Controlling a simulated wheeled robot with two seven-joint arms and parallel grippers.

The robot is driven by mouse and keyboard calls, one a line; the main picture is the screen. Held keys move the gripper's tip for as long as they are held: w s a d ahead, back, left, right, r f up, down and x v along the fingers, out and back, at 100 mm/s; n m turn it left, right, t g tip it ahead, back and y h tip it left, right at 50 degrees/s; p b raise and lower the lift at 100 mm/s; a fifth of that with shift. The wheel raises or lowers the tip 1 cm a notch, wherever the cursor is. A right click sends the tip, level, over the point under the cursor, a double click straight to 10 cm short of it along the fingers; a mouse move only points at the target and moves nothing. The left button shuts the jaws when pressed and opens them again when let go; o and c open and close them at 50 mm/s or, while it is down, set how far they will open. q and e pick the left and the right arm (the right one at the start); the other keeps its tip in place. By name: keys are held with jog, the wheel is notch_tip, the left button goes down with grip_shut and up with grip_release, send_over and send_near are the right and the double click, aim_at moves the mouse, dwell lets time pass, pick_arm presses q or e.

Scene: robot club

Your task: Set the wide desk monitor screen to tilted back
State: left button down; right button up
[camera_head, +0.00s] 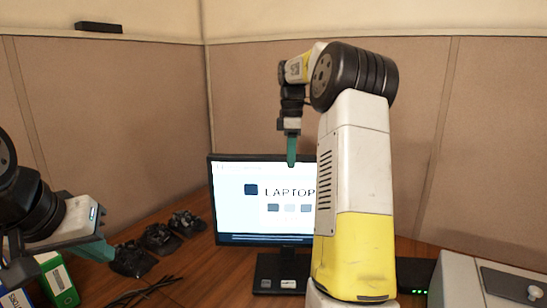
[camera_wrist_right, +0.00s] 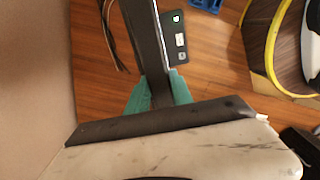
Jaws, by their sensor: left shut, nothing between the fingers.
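The wide desk monitor (camera_head: 262,200) stands on its black stand (camera_head: 281,272) in the middle of the head view, its lit screen facing me and looking about upright. My right arm covers the screen's right part. My right gripper (camera_head: 291,150) points down at the monitor's top edge. In the right wrist view, the teal fingers of my right gripper (camera_wrist_right: 160,88) lie on either side of the monitor's thin panel (camera_wrist_right: 147,45), close to both faces; whether they press on it I cannot tell. My left gripper (camera_head: 100,248) is shut and empty at the lower left, away from the monitor.
Several small black devices (camera_head: 160,238) sit on the wooden desk left of the monitor, with dark cables (camera_head: 140,293) in front. A black device with green lights (camera_head: 412,274) and a grey case (camera_head: 480,285) are at the right.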

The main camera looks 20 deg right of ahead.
grip_shut()
dwell(0.7)
dwell(0.4)
